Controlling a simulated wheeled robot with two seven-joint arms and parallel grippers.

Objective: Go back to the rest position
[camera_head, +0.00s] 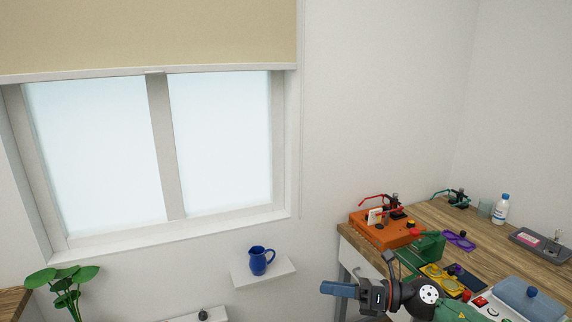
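My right gripper (338,289) shows at the bottom, right of centre, just off the left end of the wooden table. Its blue finger part points left, with the dark wrist to the right of it. I see it from the side, so I cannot tell how far apart the fingers are. No object can be made out in it. My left gripper is not in view.
The wooden table (437,212) at right bears an orange device (377,236), purple glasses (459,240), a white bottle (501,210), a grey tray (540,250) and a blue-lidded box (528,300). A blue jug (259,261) stands on a wall shelf (284,268). A plant (64,284) is at lower left.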

